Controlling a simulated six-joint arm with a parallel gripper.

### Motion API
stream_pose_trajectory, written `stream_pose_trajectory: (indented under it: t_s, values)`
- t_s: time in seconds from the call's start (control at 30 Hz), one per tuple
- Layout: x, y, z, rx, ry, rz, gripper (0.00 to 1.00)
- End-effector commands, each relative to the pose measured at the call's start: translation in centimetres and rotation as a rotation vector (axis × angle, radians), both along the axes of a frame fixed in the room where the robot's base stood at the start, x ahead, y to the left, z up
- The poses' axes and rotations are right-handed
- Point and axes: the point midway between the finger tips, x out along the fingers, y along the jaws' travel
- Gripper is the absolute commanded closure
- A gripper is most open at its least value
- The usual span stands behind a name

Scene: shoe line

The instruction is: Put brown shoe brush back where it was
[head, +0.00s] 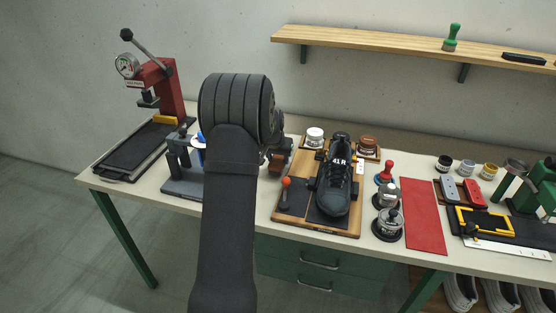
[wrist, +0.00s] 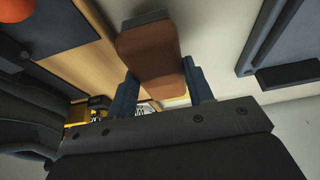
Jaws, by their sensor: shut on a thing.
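The brown shoe brush (wrist: 150,52) is between the two dark blue fingers of my gripper (wrist: 161,88) in the wrist view. The gripper is shut on it. The brush has a brown block body with a dark end at the top of the picture. In the head view my arm covers most of the gripper, and a small brown part of the brush (head: 277,160) seems to show just right of the arm. The brush is close to the left edge of the wooden board (head: 352,229); its exact height cannot be told.
A black shoe (head: 336,183) marked 41 R and an orange-knobbed tool (head: 286,186) are on the board. A red press (head: 163,87) and a grey-blue fixture (head: 180,180) stand left. Pale table shows between fixture and board.

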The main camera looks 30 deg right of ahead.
Motion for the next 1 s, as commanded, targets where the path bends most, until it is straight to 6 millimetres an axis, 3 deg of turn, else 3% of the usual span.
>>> stream_pose_trajectory:
  t_s: [0.1,0.43,0.47,0.57,0.87,1.0]
  values:
    - [0.0,0.0,-1.0,-0.001,-0.001,0.000,0.71]
    - [0.0,0.0,-1.3,-0.001,-0.001,0.000,0.71]
    - [0.0,0.0,-1.3,-0.001,-0.001,0.000,0.49]
    - [0.0,0.0,-1.3,-0.001,-0.001,0.000,0.31]
    - [0.0,0.0,-1.1,-0.001,-0.001,0.000,0.31]
    - [-0.2,0.2,0.1,-0.002,-0.003,0.000,0.31]
